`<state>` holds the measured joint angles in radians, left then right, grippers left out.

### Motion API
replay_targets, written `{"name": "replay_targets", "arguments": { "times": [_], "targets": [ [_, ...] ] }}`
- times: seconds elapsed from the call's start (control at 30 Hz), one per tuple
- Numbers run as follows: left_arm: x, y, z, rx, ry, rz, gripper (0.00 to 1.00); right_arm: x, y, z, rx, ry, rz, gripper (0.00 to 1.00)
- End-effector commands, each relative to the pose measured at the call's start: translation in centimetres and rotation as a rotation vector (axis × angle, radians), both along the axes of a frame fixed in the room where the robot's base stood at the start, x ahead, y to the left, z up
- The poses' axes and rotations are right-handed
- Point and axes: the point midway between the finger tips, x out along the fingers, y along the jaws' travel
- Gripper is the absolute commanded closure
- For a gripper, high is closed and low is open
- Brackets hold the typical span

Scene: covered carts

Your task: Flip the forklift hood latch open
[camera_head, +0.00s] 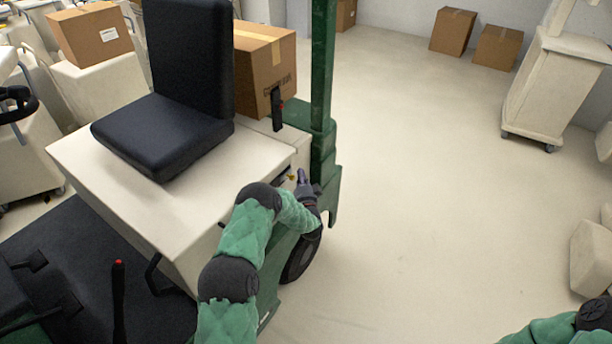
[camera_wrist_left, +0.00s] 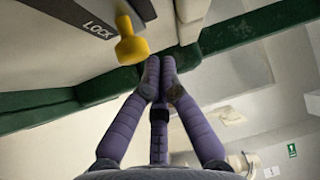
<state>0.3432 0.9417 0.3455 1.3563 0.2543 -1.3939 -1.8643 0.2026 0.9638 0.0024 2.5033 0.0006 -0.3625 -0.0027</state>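The forklift (camera_head: 150,190) has a cream hood with a black seat on top. The latch is a yellow knob (camera_wrist_left: 131,44) on its side panel, beside the printed word LOCK, in the left wrist view. A small yellow spot of it (camera_head: 291,177) shows in the head view. My left gripper (camera_head: 307,186) is close beside that panel. In the wrist view, its purple fingers (camera_wrist_left: 160,75) come close together just below and right of the knob. I cannot tell whether they touch it or how far they are closed. My right gripper is not in view; only part of my right arm shows.
A green post (camera_head: 322,70) rises just behind the left gripper. A cardboard box (camera_head: 265,70) sits behind the seat. Covered carts (camera_head: 545,85) and boxes (camera_head: 453,30) stand farther off. The floor (camera_head: 430,190) right of the forklift is clear.

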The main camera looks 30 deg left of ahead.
Motion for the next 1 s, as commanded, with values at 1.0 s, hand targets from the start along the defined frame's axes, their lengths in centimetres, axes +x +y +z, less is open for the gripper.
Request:
{"name": "replay_targets", "arguments": {
  "times": [1.0],
  "targets": [
    [-5.3, 0.6, -0.2, 0.000, 0.000, 0.003, 1.00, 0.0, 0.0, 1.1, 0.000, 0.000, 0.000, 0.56]
  ]
}}
